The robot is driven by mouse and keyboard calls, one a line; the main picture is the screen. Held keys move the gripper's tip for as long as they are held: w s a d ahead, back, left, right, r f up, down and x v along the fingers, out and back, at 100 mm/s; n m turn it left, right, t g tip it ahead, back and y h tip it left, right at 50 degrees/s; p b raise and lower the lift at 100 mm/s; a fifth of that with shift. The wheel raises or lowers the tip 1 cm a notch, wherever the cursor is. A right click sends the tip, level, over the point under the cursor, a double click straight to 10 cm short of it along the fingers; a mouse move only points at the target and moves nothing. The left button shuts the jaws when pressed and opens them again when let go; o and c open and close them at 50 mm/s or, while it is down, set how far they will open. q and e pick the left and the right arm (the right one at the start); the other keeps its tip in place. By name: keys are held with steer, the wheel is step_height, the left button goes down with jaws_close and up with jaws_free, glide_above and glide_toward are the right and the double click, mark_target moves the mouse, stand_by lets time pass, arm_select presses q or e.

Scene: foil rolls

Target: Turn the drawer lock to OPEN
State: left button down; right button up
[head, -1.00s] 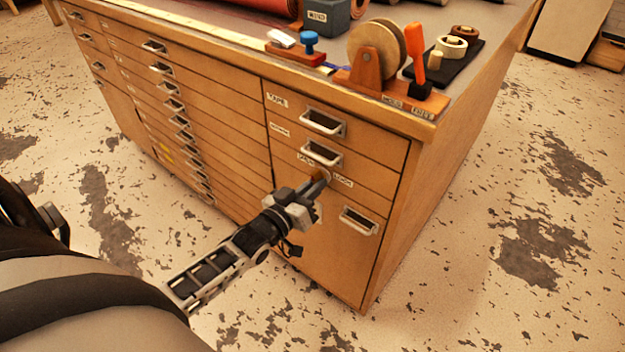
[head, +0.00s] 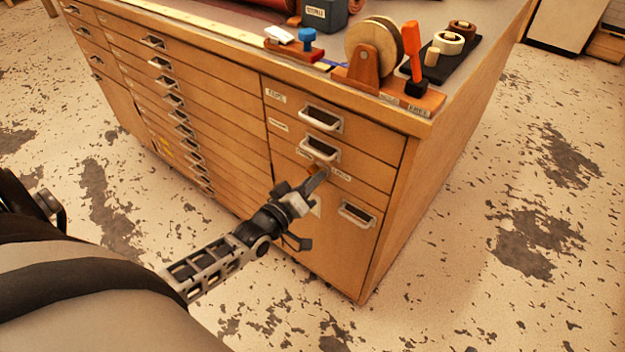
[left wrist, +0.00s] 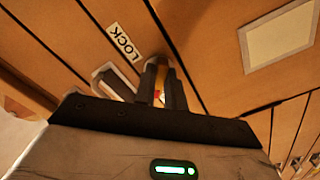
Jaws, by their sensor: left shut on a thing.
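The drawer lock sits on the narrow drawer front (head: 364,193) at the right of the wooden cabinet, just below the second handle. My left gripper (head: 319,176) reaches up to it from the lower left, with its fingers shut around the small lock knob. The fingers hide most of the knob; a little shows between them in the left wrist view (left wrist: 158,63). A white LOCK label (left wrist: 126,42) is beside the fingers there, tilted. In the head view the label (head: 340,175) is right of the lock. The knob's exact angle cannot be told. My right gripper is out of view.
Metal handles (head: 322,118) and (head: 320,149) stick out just above the lock, and another handle (head: 358,215) is below right. A tape dispenser (head: 372,55), a blue-knobbed stamp (head: 307,38) and tape rolls (head: 449,42) stand on top. The floor in front is open.

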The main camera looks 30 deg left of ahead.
arm_select(q)
steer(key=c, duration=1.5)
jaws_free()
steer(key=shift+o, duration=0.2)
steer(key=s+a+p, duration=0.1)
steer(key=s, duration=1.5)
steer(key=shift+a, duration=0.15)
